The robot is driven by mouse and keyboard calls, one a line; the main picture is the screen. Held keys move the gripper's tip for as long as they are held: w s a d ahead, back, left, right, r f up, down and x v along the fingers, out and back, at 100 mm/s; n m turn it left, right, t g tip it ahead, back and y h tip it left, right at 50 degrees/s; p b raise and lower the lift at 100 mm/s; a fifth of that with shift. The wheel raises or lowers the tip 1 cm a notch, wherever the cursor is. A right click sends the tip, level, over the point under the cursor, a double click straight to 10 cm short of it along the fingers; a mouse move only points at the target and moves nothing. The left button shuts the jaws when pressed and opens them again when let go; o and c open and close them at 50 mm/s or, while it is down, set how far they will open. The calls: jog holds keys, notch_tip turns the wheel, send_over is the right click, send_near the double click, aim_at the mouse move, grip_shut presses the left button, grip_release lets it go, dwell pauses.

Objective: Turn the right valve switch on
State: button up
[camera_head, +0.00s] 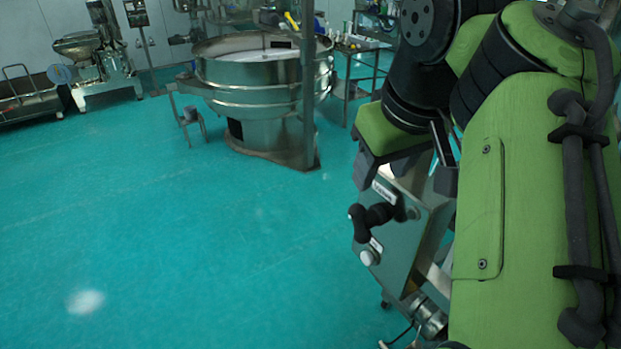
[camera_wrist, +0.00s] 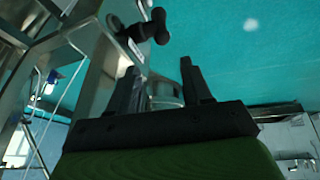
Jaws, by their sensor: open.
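A metal control box (camera_head: 425,232) stands right of centre in the head view, partly hidden behind my arm. A black valve switch handle (camera_head: 374,216) sticks out from its face. I cannot tell which valve switch it is or whether it is on. The black handle also shows at the top of the wrist view (camera_wrist: 148,30). My gripper (camera_wrist: 157,66) is open and empty, its two black fingers apart. The handle lies beyond the fingertips in the wrist view, not between them. In the head view my gripper is just above the box, its fingers partly hidden.
A round silver knob (camera_head: 369,258) sits below the handle. A large round steel sieve (camera_head: 250,75) stands at the back, with a metal table (camera_head: 365,60) beside it. Another machine (camera_head: 98,60) stands far left. The teal floor (camera_head: 180,220) left of the box is clear.

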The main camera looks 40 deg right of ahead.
jog(key=b, duration=0.3)
send_near(360, 215)
jog(key=f, duration=0.1)
jog(key=b+x, duration=0.4)
jog(key=x, duration=0.5)
jog(key=shift+w+d+f, duration=0.15)
jog(key=shift+w+f, duration=0.05)
jog(key=shift+w, duration=0.05)
jog(key=shift+w+f+b, duration=0.15)
jog(key=shift+f+b, duration=0.1)
jog(key=shift+b, duration=0.1)
jog(key=shift+w+d, duration=0.1)
jog(key=shift+d, duration=0.1)
jog(key=shift+c, duration=0.5)
grip_shut()
jog(key=shift+a, duration=0.1)
